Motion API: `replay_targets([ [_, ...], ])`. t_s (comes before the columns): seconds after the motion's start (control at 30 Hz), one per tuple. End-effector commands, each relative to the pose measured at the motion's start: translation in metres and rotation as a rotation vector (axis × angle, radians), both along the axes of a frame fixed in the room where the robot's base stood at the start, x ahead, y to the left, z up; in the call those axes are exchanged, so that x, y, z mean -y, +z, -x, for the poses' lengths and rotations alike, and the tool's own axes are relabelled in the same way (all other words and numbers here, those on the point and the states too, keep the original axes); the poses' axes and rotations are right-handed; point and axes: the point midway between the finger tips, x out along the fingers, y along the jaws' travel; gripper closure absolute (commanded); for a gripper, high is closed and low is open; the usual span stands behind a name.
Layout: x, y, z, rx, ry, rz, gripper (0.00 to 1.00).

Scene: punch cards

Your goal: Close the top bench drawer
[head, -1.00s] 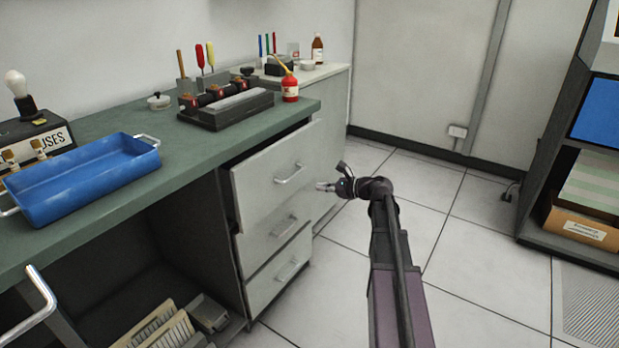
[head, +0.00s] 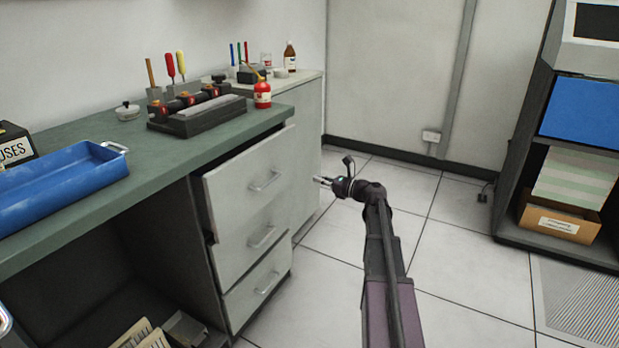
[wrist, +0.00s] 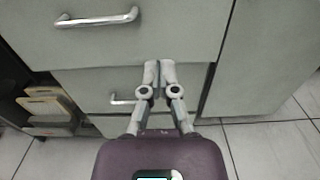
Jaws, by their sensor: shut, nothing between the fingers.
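The top bench drawer (head: 247,179) stands pulled out from under the green bench top, with a metal bar handle (head: 266,181) on its pale grey front. In the wrist view the top drawer front (wrist: 160,40) fills the upper part, its handle (wrist: 97,18) up and to the left. My gripper (head: 321,181) is shut and empty, to the right of the drawer front. In the wrist view my gripper (wrist: 159,68) points toward the drawers. I cannot tell whether the fingertips touch the front.
Two lower drawers, a middle one (head: 240,244) and a bottom one (head: 258,289), are below. A blue tray (head: 70,190) and a dark tool rack (head: 197,118) stand on the bench. A shelf unit with a cardboard box (head: 558,222) stands at right. The tiled floor between is clear.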

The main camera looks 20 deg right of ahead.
Motion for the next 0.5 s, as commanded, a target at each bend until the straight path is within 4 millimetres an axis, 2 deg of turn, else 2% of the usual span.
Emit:
replay_targets([
  [0.5,-0.039,0.0,-0.056,0.001,0.001,0.001,1.0],
])
